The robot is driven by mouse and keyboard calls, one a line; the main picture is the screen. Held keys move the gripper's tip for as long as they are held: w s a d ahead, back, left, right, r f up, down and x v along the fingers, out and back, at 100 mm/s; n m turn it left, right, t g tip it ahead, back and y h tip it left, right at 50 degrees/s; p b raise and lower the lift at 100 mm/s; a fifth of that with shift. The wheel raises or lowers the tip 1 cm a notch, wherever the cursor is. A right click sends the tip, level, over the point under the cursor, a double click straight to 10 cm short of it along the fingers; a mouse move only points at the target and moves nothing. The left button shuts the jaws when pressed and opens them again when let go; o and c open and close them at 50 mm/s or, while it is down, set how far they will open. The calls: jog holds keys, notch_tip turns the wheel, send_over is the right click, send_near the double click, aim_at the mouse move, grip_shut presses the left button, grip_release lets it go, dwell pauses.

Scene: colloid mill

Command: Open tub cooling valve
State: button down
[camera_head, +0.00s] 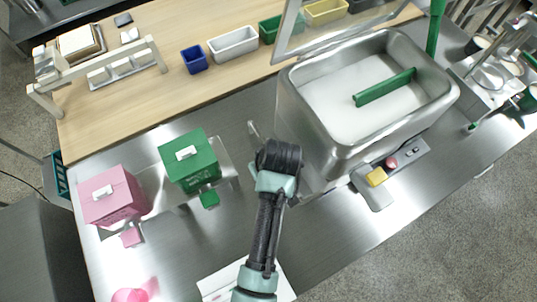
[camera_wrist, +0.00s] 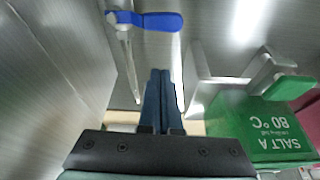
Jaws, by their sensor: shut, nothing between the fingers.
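The tub (camera_head: 285,110) is a steel basin with pale liquid and a green bar lying across it, right of centre in the head view. A valve with a blue lever (camera_wrist: 158,21) on a thin metal pipe (camera_wrist: 127,60) shows at the top of the wrist view. The lever lies roughly level, pointing right from its pivot. My gripper (camera_wrist: 160,74) is shut and empty, its dark fingers together just below the lever in the picture. I see a gap between fingertips and lever, but cannot tell its depth. In the head view, my arm hides the fingers and the lever.
A green box (camera_head: 190,160) marked SALT A 80 °C stands left of my arm. It also shows in the wrist view (camera_wrist: 250,130). A pink box (camera_head: 108,195) is farther left.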

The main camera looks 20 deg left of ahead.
jog(key=s+d+f+p, duration=0.2)
jog(key=shift+d+f, duration=0.15)
jog(key=shift+f, duration=0.15)
jog(key=shift+s, duration=0.1)
dwell(0.6)
